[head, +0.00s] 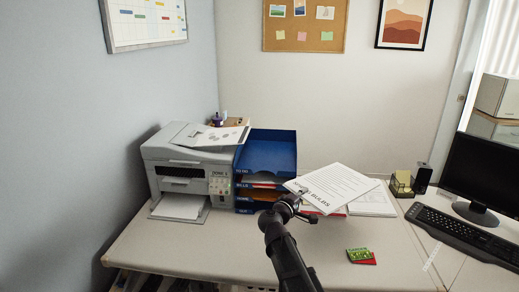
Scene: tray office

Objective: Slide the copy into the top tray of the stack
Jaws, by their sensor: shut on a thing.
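My gripper (299,208) is shut on the near left edge of a white printed sheet (335,184), the copy. The sheet is tilted and held above the desk, just right of the tray stack. Its bold heading, ending in "RULES", runs along the edge by my gripper. The stack's top tray (267,137) is blue, with an open front labelled "TO DO", and looks empty. Lower trays sit below it, one labelled "BILLS", with some papers inside. My gripper and the sheet hide part of the stack's lower right side.
A grey printer (170,163) stands against the stack's left side, with sheets on top and in its output tray. Papers (373,203) lie under and right of the held sheet. A green and red packet (361,256), a keyboard (465,233) and a monitor (481,177) are farther right. The front desk is mostly clear.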

